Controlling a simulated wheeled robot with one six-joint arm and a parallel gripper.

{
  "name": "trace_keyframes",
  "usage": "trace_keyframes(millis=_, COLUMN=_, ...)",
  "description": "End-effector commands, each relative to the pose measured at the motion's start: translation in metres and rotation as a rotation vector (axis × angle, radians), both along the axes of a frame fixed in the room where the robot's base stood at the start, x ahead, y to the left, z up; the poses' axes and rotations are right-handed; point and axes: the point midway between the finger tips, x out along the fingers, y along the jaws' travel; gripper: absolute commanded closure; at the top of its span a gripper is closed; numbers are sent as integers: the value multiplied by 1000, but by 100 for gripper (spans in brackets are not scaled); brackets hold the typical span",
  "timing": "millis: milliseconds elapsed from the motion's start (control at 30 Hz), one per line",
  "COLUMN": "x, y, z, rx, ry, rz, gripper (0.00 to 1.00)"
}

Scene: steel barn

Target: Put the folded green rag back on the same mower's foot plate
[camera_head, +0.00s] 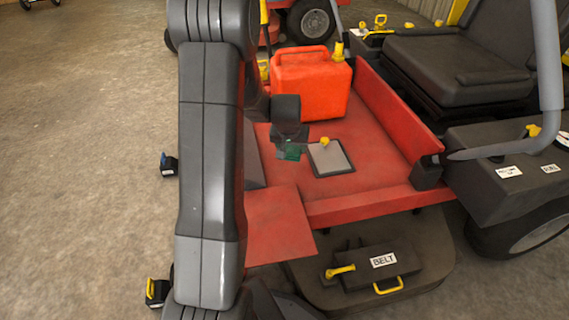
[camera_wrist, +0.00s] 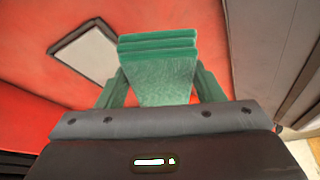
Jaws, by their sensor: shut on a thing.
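The folded green rag (camera_head: 291,151) is held in my gripper (camera_head: 290,141), over the left part of the red mower's foot plate (camera_head: 375,170). In the wrist view the rag (camera_wrist: 158,72) shows its stacked folds at the far end, with green parts at both sides by my gripper (camera_wrist: 160,98). The red foot plate (camera_wrist: 205,20) lies behind it. My gripper is shut on the rag. I cannot tell whether the rag touches the plate.
A grey panel with a dark rim (camera_head: 330,158) and yellow knob lies just right of the rag. A red fuel can (camera_head: 310,85) stands behind. A red side wall (camera_head: 400,110) and black seat (camera_head: 460,70) are right. Bare plate lies around the panel.

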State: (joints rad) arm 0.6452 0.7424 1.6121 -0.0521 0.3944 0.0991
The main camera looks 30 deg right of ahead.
Motion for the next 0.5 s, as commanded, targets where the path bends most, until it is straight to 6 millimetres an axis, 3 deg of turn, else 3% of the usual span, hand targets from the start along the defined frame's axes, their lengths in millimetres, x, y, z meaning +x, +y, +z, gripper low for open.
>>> trace_keyframes(millis=167, x=-1, y=0, z=-21, rx=2, ry=2, rz=0, gripper=60)
trace_keyframes(millis=333, x=-1, y=1, z=-54, rx=2, ry=3, rz=1, gripper=60)
trace_keyframes(millis=500, x=-1, y=0, z=-70, rx=1, ry=2, rz=1, gripper=60)
